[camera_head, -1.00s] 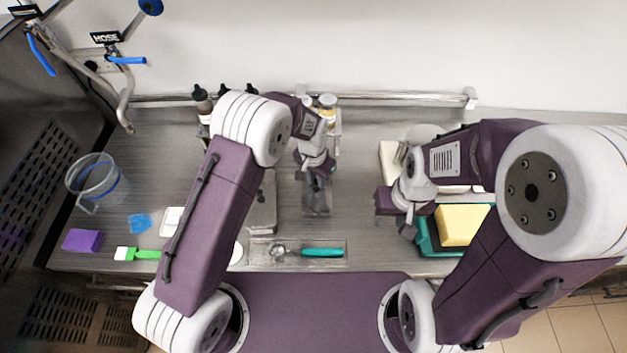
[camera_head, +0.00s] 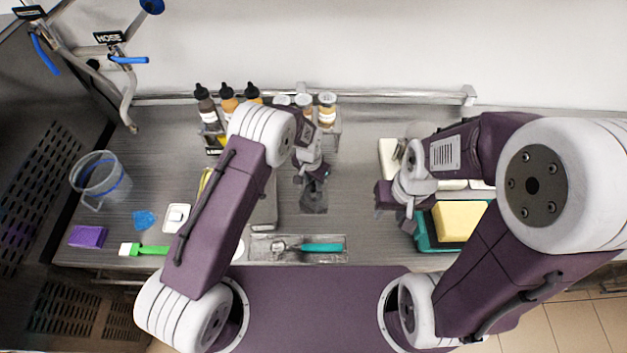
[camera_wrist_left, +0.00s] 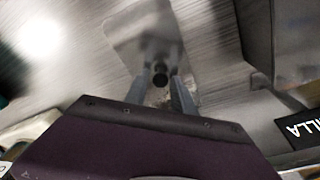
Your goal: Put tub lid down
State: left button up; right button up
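The tub lid (camera_wrist_left: 135,30) is a grey, see-through-looking rectangular plate with a dark round knob (camera_wrist_left: 160,78) in the left wrist view. The fingers of my left gripper (camera_wrist_left: 161,85) stand close on both sides of the knob and look shut on it. In the head view the lid (camera_head: 314,200) shows just below my left gripper (camera_head: 313,180), over the middle of the counter. I cannot tell whether it touches the counter. My right gripper (camera_head: 388,204) hangs to the right, beside the green tray; its fingers are too unclear to judge.
Bottles (camera_head: 228,100) and jars (camera_head: 327,104) stand at the back. A tray (camera_head: 258,243) with a teal-handled scoop lies in front. A green tray (camera_head: 424,232) with a yellow sponge (camera_head: 458,222) is at the right. A clear pitcher (camera_head: 98,178) stands far left. Counter between lid and right gripper is clear.

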aim_at(311, 190)
pick_arm(q)
jog(key=shift+o, duration=0.3)
jog(key=shift+r, duration=0.1)
jog(key=shift+r, duration=0.2)
notch_tip(311, 190, up, 12)
jog(key=s+b, duration=0.1)
jog(key=b, duration=0.1)
jog(key=shift+a+f+b, duration=0.15)
jog(key=shift+a+b, duration=0.25)
jog(key=shift+a, duration=0.05)
